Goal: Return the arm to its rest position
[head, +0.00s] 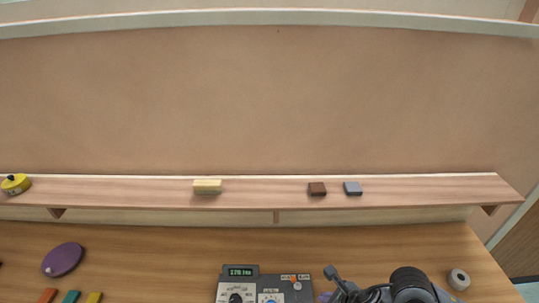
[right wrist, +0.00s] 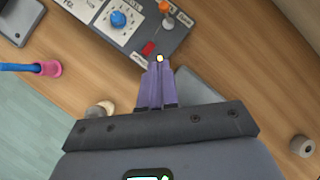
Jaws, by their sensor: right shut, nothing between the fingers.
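My right gripper (right wrist: 158,68) shows in the right wrist view with its two purple fingers together and nothing between them. Its tips appear over or beside the edge of a grey control box (right wrist: 125,25), near a red button and a small pale round spot; I cannot tell whether they touch. In the head view my right arm comes in at the bottom right, and a bit of purple finger (head: 325,297) shows just right of the control box (head: 240,271). My left gripper is not in view.
A shelf (head: 120,190) holds a yellow round object (head: 15,184), a pale yellow block (head: 207,187), a brown block (head: 317,189) and a grey block (head: 353,188). A purple disc (head: 62,259) lies at left. A grey roll (head: 459,279) stands right of my arm.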

